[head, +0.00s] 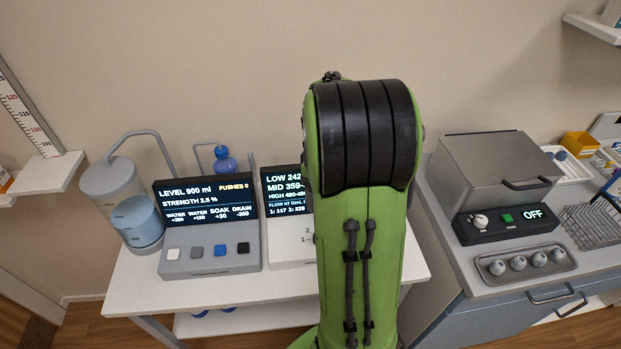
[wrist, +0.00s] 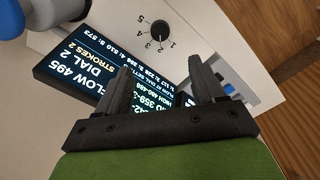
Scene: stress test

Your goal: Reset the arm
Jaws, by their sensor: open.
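My green and black arm rises through the middle of the head view and hides part of the white table and of the right-hand display. My gripper is hidden behind the arm in that view. In the wrist view my gripper (wrist: 162,88) is open, its two dark fingers apart with nothing held between them. Beyond the fingers are a dark display (wrist: 95,78) reading FLOW 495 and DIAL 2, and a black dial knob (wrist: 160,31) with numbers around it. I cannot tell how far the fingers are from the display.
On the white table (head: 130,287), a grey console (head: 208,262) with several buttons stands beside a clear tank (head: 117,187) of blue liquid. At right, a metal box (head: 505,165) with an OFF panel (head: 508,222) stands behind a tray (head: 493,276) of small round objects. A wall shelf (head: 592,27) is at upper right.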

